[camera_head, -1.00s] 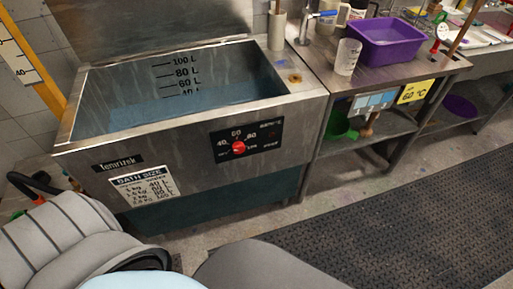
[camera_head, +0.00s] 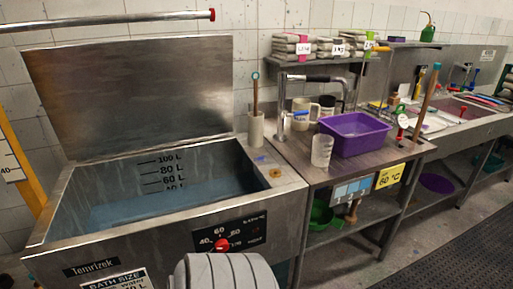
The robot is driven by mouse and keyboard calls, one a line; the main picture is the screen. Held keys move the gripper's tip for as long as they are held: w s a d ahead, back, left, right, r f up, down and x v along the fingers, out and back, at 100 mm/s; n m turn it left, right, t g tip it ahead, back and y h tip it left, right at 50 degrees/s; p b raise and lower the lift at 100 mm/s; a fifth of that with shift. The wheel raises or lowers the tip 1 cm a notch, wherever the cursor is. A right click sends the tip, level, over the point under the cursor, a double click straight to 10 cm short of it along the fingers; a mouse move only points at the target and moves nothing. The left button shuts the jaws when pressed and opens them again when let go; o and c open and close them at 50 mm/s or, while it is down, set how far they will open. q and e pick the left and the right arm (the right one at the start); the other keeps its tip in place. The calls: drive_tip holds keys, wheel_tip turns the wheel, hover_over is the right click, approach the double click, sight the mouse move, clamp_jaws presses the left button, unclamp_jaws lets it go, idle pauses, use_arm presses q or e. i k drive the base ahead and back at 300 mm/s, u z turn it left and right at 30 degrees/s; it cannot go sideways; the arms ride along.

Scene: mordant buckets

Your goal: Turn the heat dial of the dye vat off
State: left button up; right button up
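The dye vat (camera_head: 150,232) is a steel tank at the left with its lid raised and bluish liquid inside. Its heat dial (camera_head: 222,244) is a red knob on a black panel (camera_head: 250,229) on the vat's front, with 40, 60 and 80 printed around it. The knob's exact pointing is too small to tell. A grey ribbed part of my own body rises just below the dial and covers the area under the panel. Neither gripper shows in this view, and nothing visible touches the dial.
A steel bench right of the vat holds a purple tub (camera_head: 354,133), a clear beaker (camera_head: 321,151) and a tap (camera_head: 283,120). A bar with a red end (camera_head: 110,22) crosses the upper left. Dark matting (camera_head: 455,255) covers open floor at the right.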

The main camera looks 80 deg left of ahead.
sight(222, 245)
drive_tip(key=i, duration=1.2)
drive_tip(key=u, duration=1.65)
